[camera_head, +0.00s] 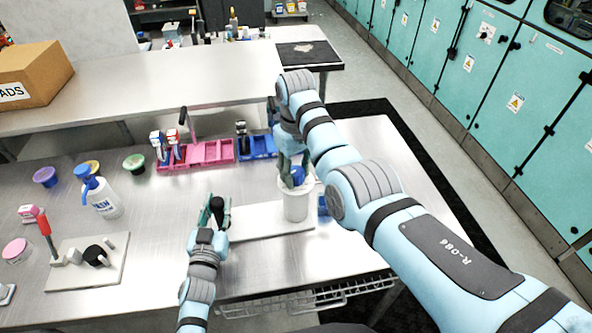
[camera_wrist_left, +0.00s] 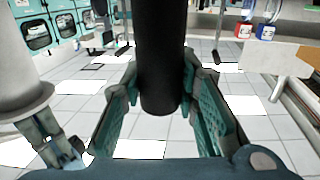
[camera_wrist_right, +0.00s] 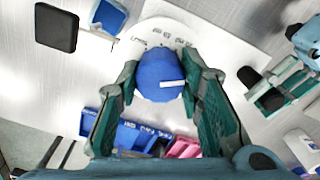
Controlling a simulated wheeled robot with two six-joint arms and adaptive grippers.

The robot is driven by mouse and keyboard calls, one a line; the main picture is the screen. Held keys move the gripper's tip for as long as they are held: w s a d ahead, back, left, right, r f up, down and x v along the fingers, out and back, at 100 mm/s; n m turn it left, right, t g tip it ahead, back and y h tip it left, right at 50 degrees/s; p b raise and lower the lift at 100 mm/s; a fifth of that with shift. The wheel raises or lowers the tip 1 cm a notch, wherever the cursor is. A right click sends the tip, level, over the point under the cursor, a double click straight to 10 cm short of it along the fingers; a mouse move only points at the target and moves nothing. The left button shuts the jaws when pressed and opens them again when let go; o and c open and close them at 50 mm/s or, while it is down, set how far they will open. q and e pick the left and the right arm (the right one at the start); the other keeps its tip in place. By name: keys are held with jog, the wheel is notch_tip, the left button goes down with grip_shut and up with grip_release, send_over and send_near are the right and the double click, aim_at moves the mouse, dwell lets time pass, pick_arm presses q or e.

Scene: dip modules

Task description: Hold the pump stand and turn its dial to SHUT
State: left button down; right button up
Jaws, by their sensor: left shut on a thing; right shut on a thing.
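The pump stand has a white base plate (camera_head: 268,222), a white drum (camera_head: 296,207) and a black post (camera_head: 219,204). My left gripper (camera_head: 212,213) is shut on the black post, which stands between its fingers in the left wrist view (camera_wrist_left: 160,70). A blue dial (camera_wrist_right: 160,75) sits on top of the drum. My right gripper (camera_wrist_right: 160,88) is shut on the dial from above, one finger on each side. The dial's white mark points right in the right wrist view. Small lettering on the drum's top, above the dial there, is too small to read surely.
Pink trays (camera_head: 208,153) and a blue tray (camera_head: 258,147) with small modules lie behind the stand. A wash bottle (camera_head: 101,197), several small bowls and another white plate (camera_head: 82,265) with a red-handled post are at the left. A cardboard box (camera_head: 32,75) stands on the back table.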

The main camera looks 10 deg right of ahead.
aim_at(296, 170)
pick_arm(q)
jog(key=shift+f, duration=0.1)
pick_arm(e)
jog(key=shift+d, duration=0.1)
jog(key=o, duration=1.2)
jog(key=shift+c, duration=0.2)
notch_tip(296, 170, up, 8)
jog(key=shift+f, duration=0.2)
pick_arm(q)
jog(key=c, duration=1.1)
grip_release()
